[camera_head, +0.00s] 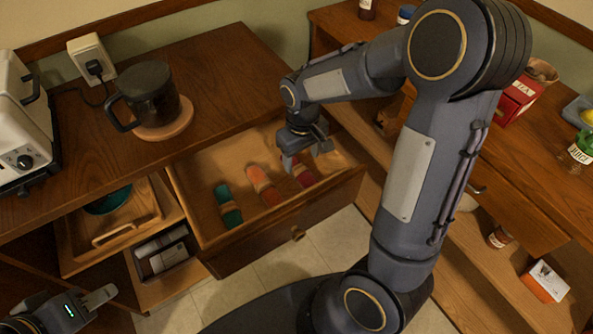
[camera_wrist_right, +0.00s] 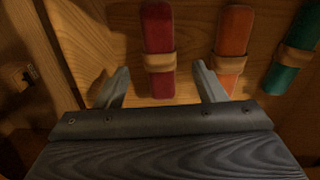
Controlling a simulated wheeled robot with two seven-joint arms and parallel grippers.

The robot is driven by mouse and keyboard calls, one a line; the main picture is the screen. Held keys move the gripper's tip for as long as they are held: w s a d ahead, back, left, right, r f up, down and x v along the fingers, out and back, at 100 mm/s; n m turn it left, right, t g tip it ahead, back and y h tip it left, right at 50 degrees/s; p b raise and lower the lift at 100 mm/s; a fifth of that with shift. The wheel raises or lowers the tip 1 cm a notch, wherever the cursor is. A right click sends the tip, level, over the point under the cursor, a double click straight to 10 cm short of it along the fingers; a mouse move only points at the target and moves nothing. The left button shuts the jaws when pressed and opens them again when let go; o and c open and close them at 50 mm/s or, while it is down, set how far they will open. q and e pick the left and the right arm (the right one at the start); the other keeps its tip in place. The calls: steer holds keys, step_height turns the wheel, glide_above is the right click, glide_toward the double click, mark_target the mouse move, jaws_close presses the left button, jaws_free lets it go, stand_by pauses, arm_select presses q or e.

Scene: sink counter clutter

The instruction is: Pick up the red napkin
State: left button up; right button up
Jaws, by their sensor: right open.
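The red napkin (camera_head: 304,178) lies rolled in the open drawer (camera_head: 190,205), with a tan ring around its middle. It also shows in the right wrist view (camera_wrist_right: 158,28), upright in the picture and centred between the finger lines. My right gripper (camera_head: 307,160) is over the drawer at the red napkin's far end, partly covering it in the head view. Its two fingers (camera_wrist_right: 161,85) are spread and empty, one on each side of the napkin's line; whether they touch it I cannot tell. My left gripper (camera_head: 98,298) is at the lower left, away from the drawer.
An orange napkin (camera_head: 264,184) and a green napkin (camera_head: 228,205) lie left of the red one, each in a tan ring. A dark mug (camera_head: 148,92) stands on a wooden coaster on the counter (camera_head: 215,75) above. A wooden tray (camera_head: 140,222) sits left.

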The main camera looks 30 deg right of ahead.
mark_target(301, 170)
steer(key=f, duration=0.5)
steer(key=shift+w+f, duration=0.2)
steer(key=shift+f, duration=0.05)
steer(key=c, duration=1.1)
steer(key=shift+r, duration=0.15)
